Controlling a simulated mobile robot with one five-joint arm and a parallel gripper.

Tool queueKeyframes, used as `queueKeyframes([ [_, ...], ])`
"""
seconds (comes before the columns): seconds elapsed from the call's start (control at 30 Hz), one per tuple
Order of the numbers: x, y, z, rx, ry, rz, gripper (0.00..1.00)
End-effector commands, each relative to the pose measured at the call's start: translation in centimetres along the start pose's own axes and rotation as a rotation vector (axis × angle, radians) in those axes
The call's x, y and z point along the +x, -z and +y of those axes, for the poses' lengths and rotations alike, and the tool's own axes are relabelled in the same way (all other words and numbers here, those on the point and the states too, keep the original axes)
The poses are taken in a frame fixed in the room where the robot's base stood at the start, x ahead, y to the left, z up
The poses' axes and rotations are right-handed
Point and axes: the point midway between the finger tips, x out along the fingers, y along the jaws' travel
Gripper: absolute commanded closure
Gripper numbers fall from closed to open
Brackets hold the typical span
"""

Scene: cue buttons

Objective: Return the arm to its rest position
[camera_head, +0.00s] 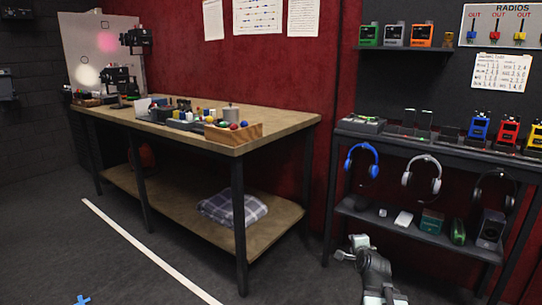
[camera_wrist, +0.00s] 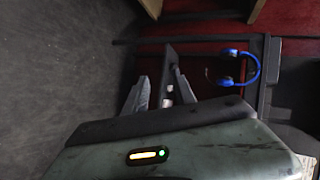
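My arm (camera_head: 376,275) shows at the bottom of the head view, right of centre, low in front of the black shelf unit. My gripper (camera_head: 349,252) is at its upper left end, above the dark floor and apart from the shelf. In the wrist view the two grey fingers of my gripper (camera_wrist: 160,84) stand apart, with a dark upright shape visible between them. I see nothing clearly held. The lower part of my arm is cut off by the bottom edge of the head view.
A wooden workbench (camera_head: 283,122) with small items on top stands left of centre. A folded plaid cloth (camera_head: 233,207) lies on its lower shelf. The black shelf unit (camera_head: 400,143) at right holds radios; blue headphones (camera_head: 361,161) hang from it.

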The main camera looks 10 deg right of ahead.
Motion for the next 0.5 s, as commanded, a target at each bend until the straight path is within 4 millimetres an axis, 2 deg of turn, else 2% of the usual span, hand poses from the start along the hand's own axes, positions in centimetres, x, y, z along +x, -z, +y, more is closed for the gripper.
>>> queueKeyframes([
  [0.03, 0.0, -4.6, 0.3, -0.092, -0.052, -0.073, 0.68],
  [0.1, -0.4, -10.2, 1.8, -0.242, -0.133, -0.172, 0.68],
  [0.2, -2.0, -16.7, 4.5, -0.468, -0.249, -0.311, 0.68],
  [0.3, -4.4, -21.1, 7.9, -0.707, -0.369, -0.450, 0.68],
  [0.4, -7.3, -22.4, 11.7, -0.948, -0.505, -0.594, 0.68],
  [0.5, -10.2, -21.0, 14.9, -1.136, -0.635, -0.733, 0.68],
])
